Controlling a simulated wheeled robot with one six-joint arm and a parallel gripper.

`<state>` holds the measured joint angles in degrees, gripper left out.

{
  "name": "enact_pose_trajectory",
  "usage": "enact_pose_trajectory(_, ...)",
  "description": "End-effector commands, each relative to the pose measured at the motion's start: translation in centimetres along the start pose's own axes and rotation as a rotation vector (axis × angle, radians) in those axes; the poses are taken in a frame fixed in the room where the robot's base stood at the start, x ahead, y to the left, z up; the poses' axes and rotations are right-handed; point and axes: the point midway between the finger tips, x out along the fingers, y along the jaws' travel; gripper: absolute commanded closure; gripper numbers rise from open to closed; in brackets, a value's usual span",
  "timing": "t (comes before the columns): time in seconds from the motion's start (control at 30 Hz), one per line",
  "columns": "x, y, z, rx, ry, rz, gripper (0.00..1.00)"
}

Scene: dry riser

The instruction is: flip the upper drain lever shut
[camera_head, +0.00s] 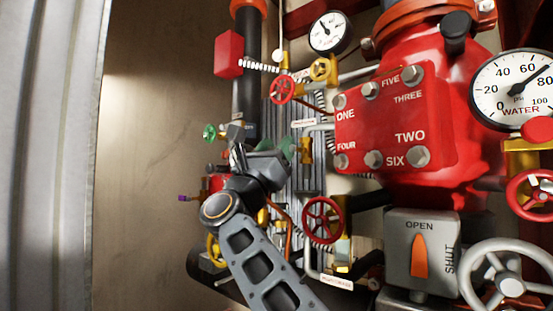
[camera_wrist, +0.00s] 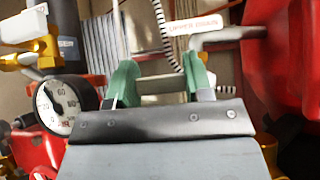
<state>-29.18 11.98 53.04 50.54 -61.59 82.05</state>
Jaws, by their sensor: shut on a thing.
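A white "UPPER DRAIN" tag (camera_wrist: 195,25) shows at the top of the wrist view, and a small white tag (camera_head: 304,122) shows in the head view. A silver-grey lever (camera_wrist: 222,36) lies just below the tag. Its near end bends down behind the right green fingertip. My gripper (camera_wrist: 160,84) has its green fingertips apart, with a pale grey bar between them, and is shut on what seems to be the lever's handle. In the head view my gripper (camera_head: 290,148) is at the pipework left of the red numbered plate, and my wrist partly hides the grip.
The red valve body (camera_head: 430,150) with its bolted plate stands close on the right. Red handwheels (camera_head: 322,220), brass fittings and gauges (camera_head: 330,32) crowd around my arm. A gauge (camera_wrist: 66,104) is near my left finger. Bare wall (camera_head: 150,150) is open to the left.

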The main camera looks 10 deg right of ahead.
Motion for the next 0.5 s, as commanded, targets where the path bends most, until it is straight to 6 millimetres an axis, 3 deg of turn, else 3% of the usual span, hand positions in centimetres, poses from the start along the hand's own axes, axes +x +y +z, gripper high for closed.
enact_pose_trajectory(0.37, 0.08, -0.03, 0.1, 0.014, 0.0, -0.012, 0.77)
enact_pose_trajectory(0.4, 0.08, -0.03, 0.11, 0.014, 0.0, -0.012, 0.49)
enact_pose_trajectory(0.5, 0.07, -0.02, 0.09, 0.014, 0.0, -0.011, 0.4)
